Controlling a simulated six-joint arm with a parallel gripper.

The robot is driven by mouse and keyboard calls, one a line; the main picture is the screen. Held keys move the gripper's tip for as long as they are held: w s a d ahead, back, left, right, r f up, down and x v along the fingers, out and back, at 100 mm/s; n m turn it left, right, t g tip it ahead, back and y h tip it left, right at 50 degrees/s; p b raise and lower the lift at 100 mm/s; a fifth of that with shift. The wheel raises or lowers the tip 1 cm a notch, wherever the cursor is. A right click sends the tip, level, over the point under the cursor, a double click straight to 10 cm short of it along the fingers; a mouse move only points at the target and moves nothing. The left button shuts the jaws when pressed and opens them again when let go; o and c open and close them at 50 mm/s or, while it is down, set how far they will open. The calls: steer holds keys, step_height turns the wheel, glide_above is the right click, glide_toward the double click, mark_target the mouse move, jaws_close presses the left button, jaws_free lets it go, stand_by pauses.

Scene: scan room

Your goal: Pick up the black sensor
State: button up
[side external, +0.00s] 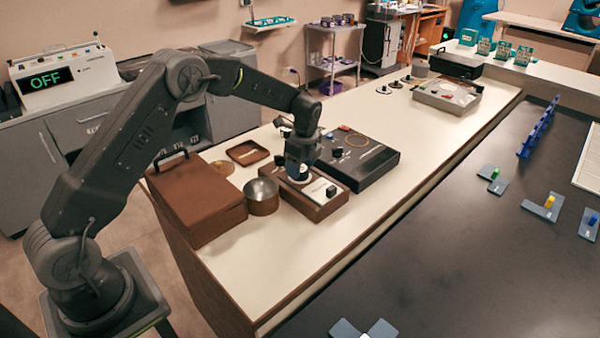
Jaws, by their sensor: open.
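My gripper (298,174) points down over a brown box with a white top (318,204), close above its far left part. Its fingers are small and partly hidden here; it is open. I see no clear contact with anything. A small black piece (331,190) sits on the white top, to the right of my gripper. It may be the black sensor, but I cannot tell for sure. A blue and white round part shows at the fingertips, and what lies under them is hidden.
A black panel box (362,160) stands close behind and right. The white counter (270,255) is clear in front. A grey instrument box (447,96) stands far right.

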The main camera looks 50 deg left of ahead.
steer(key=shift+a+f, duration=0.1)
steer(key=shift+f, duration=0.55)
steer(key=shift+c, duration=0.4)
steer(key=c, duration=0.5)
steer(key=shift+r, duration=0.2)
steer(key=shift+c, duration=0.2)
step_height(320, 180, up, 4)
steer(key=s+a+r, duration=0.6)
steer(key=s+a, duration=0.1)
steer(key=a, duration=0.2)
steer(key=shift+a+r, duration=0.2)
steer(key=shift+r, duration=0.15)
steer(key=shift+d, duration=0.1)
